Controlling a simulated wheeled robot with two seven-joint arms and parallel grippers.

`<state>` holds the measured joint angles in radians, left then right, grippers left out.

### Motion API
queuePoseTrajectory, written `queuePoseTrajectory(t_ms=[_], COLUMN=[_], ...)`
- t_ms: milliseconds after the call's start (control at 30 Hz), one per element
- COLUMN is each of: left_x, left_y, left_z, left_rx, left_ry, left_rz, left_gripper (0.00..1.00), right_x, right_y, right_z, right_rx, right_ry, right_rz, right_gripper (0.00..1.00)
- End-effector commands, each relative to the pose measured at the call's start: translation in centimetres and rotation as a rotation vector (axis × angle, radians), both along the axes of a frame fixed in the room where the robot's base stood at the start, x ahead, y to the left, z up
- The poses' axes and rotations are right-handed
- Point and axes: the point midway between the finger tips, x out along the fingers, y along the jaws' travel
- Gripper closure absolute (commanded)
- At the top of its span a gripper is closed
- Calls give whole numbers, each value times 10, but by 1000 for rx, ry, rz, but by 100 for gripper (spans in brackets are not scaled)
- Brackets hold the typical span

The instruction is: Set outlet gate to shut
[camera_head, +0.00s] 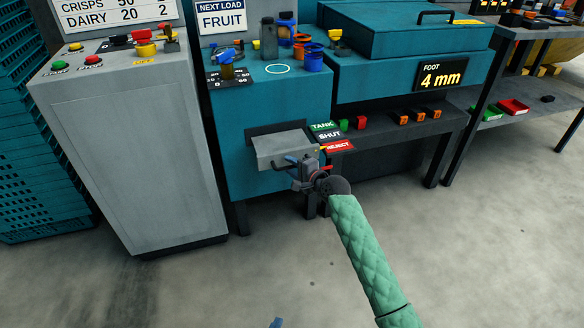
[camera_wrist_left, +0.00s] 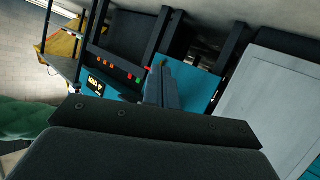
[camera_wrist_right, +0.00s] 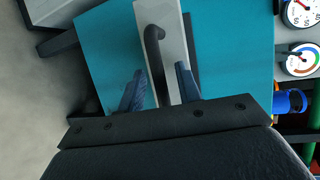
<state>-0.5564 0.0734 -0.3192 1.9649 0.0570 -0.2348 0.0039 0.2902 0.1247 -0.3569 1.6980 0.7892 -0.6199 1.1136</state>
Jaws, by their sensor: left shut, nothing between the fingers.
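The outlet gate is a grey block (camera_head: 282,146) on the front of the teal machine. Labels TANK, SHUT (camera_head: 329,135) and REJECT (camera_head: 338,146) stand beside it. A small yellow mark by the block appears level with REJECT. In the right wrist view the block (camera_wrist_right: 176,45) carries a dark bar handle (camera_wrist_right: 156,58). My right gripper (camera_head: 297,164) is at the gate's front; its blue fingers (camera_wrist_right: 160,88) are apart, one on each side of the handle. Contact cannot be told. My left gripper (camera_head: 275,323) barely shows at the bottom edge; its fingers (camera_wrist_left: 166,88) are together and empty.
A grey cabinet (camera_head: 135,150) with coloured buttons stands left of the machine. A dark shelf (camera_head: 400,130) with small red, green and orange parts is at its right. Teal crates (camera_head: 25,130) stack at far left. The floor in front is clear.

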Motion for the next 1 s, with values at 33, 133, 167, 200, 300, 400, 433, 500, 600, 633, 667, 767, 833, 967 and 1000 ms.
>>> queuePoseTrajectory(t_ms=[33,133,167,200,300,400,433,500,600,633,667,767,833,967,1000], left_x=[0,1,1,1,1,1,1,1,0,0,-2,-27,-37,-45,-46], left_y=[0,0,0,0,0,0,0,0,0,0,0,2,3,4,5], left_z=[0,0,0,0,0,0,0,0,0,-1,-4,-39,-54,-67,-68], left_rx=[0,0,0,0,0,0,1,0,1,2,4,27,37,45,46], left_ry=[-1,-1,-1,-1,-1,0,0,1,5,11,24,129,184,228,230], left_rz=[0,0,0,0,0,0,0,0,-1,-1,-3,-14,-18,-21,-21], left_gripper=[100,100,100,100,100,100,100,100,100,100,100,100,100,100,100], right_x=[0,0,0,0,0,0,0,0,3,5,7,20,31,52,56], right_y=[0,0,0,0,0,0,0,0,1,2,3,7,11,18,19], right_z=[0,0,0,0,0,0,0,0,0,1,1,2,2,0,0], right_rx=[0,0,0,0,0,0,0,0,1,1,1,1,0,1,1], right_ry=[0,0,0,0,0,0,0,0,1,1,1,1,1,1,1], right_rz=[0,0,0,0,0,0,0,0,0,1,1,1,1,1,1], right_gripper=[66,66,68,76,95,100,100,100,100,100,100,100,100,100,100])
